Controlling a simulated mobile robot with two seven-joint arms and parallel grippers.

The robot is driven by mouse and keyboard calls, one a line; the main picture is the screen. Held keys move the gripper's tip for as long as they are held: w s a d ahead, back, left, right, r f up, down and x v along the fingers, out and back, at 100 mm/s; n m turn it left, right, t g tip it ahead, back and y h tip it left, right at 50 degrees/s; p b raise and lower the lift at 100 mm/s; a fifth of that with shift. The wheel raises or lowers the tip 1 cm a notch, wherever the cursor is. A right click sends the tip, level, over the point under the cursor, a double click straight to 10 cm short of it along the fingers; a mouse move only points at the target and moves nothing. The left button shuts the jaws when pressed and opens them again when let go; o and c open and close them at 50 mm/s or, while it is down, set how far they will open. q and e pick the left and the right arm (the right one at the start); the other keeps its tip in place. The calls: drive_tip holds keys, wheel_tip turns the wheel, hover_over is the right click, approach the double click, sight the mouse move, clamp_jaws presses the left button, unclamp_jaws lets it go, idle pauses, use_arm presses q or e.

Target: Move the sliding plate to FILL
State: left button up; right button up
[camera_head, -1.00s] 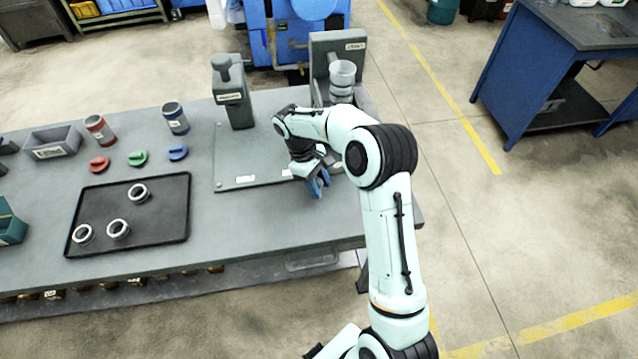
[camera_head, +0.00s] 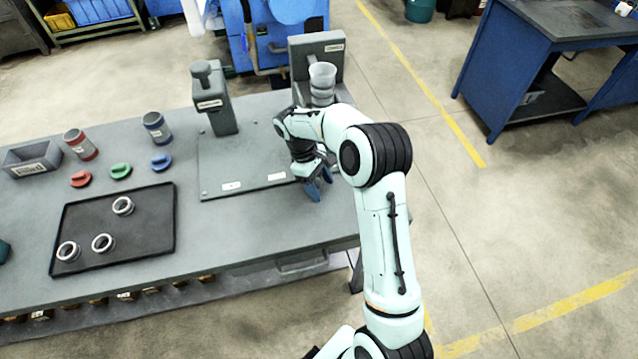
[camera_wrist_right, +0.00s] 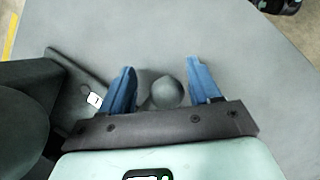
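A flat grey plate (camera_head: 240,160) with white labels along its front edge lies on the bench between the two upright units; my arm covers its right part. I cannot tell whether this is the sliding plate or its base, and I cannot read the labels. My right gripper (camera_head: 317,189) is at the plate's front right, pointing down. In the right wrist view, its blue fingers (camera_wrist_right: 158,70) are spread, with a round grey knob (camera_wrist_right: 167,91) between them. Gaps show on both sides of the knob. My left gripper is out of view.
A grey dispenser post (camera_head: 214,97) stands behind the plate's left part, and a unit with a clear cup (camera_head: 322,77) stands behind my right gripper. The bench front by the gripper is clear.

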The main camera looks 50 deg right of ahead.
drive_tip(key=shift+a, duration=0.1)
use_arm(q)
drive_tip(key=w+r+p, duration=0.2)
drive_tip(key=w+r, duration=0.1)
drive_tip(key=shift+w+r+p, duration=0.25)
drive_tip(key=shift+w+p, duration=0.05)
use_arm(e)
drive_tip(key=v, duration=1.3)
drive_tip(key=shift+r, duration=0.2)
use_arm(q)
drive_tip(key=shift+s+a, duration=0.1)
use_arm(e)
drive_tip(key=shift+f, duration=0.1)
